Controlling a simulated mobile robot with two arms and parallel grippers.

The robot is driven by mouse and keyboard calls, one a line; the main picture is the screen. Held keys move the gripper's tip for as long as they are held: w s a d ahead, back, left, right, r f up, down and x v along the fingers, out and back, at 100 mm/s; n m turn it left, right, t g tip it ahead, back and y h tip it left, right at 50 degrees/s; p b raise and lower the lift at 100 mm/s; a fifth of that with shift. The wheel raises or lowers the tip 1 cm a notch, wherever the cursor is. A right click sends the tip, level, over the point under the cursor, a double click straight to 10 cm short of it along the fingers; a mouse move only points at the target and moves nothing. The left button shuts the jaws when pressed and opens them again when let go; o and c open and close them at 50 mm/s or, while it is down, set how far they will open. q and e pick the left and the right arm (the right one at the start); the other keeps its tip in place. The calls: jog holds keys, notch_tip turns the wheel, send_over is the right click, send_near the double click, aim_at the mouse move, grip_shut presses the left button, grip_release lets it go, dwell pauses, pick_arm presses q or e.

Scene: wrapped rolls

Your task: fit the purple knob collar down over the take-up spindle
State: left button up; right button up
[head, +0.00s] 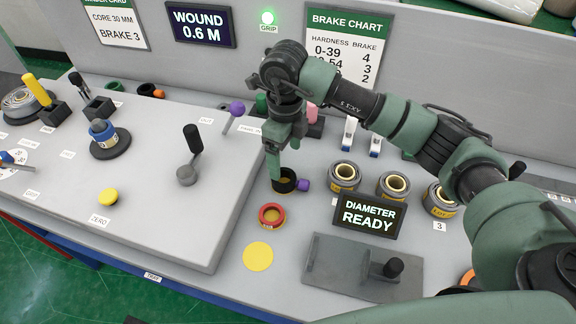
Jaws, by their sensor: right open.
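The purple knob collar (285,183) is a black ring with a purple knob on its right side. It sits on the grey bench in the middle of the head view. My right gripper (281,160) is right above it, fingers pointing down. The gripper is open, and one finger reaches the ring's left edge; it hides part of the ring, and I cannot tell whether they touch. An upright part with a blue band and pale top on a round black base (108,146) stands on the raised panel at left; it looks like the take-up spindle. My left gripper is not in view.
A red ring (271,216) and a yellow disc (258,256) lie in front of the collar. Several wrapped rolls (344,176) stand to its right, behind the DIAMETER READY sign (369,216). A black-handled lever (191,154) rises between collar and spindle. A grey fixture (345,270) stands front right.

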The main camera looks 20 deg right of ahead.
aim_at(284, 173)
jog(key=shift+s+f, duration=0.25)
jog(key=shift+f, duration=0.65)
jog(key=f, duration=0.1)
jog(key=f+p, duration=0.1)
jog(key=f, duration=0.1)
jog(key=f+p, duration=0.1)
jog(key=shift+a+f, duration=0.25)
jog(key=shift+f, duration=0.45)
jog(key=shift+w, duration=0.1)
jog(key=c, duration=1.6)
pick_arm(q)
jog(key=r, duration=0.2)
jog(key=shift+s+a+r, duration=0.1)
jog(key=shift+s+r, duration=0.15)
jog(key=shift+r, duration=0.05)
pick_arm(e)
jog(key=shift+c, duration=0.4)
jog(key=shift+r, duration=0.2)
